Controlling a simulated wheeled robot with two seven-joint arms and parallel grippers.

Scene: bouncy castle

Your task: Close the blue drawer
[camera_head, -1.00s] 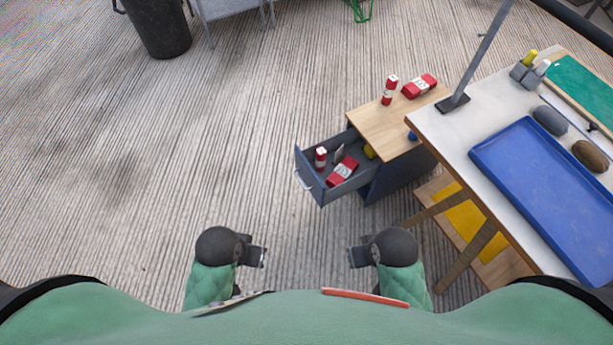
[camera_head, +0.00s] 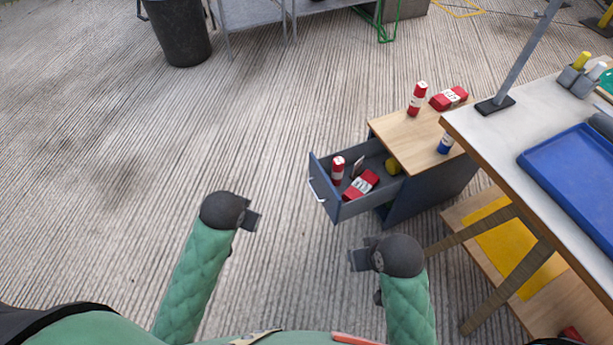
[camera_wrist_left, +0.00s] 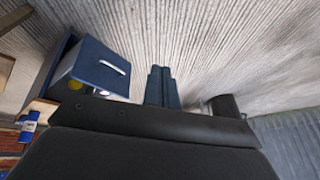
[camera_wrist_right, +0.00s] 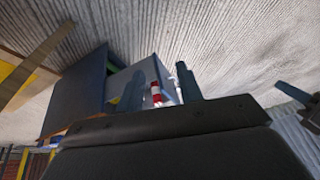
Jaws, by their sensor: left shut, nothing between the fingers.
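The blue drawer (camera_head: 325,192) is pulled out of a small wood-topped cabinet (camera_head: 395,130), with its white handle facing left. Red-and-white containers, a yellow item and a small card-like item are inside it. My left gripper (camera_head: 252,220) is shut and empty, to the left of the drawer front and apart from it. The left wrist view shows the drawer front and handle (camera_wrist_left: 113,67) left of the closed fingers (camera_wrist_left: 162,88). My right gripper (camera_head: 360,257) is open and empty, below the drawer in the head view. The right wrist view shows the drawer (camera_wrist_right: 145,75) beyond its spread fingers.
A worktable (camera_head: 480,130) with a blue tray (camera_head: 570,170) stands to the right, its slanted legs close to my right arm. A black bin (camera_head: 178,30) is at the back left. The floor left of the drawer is clear.

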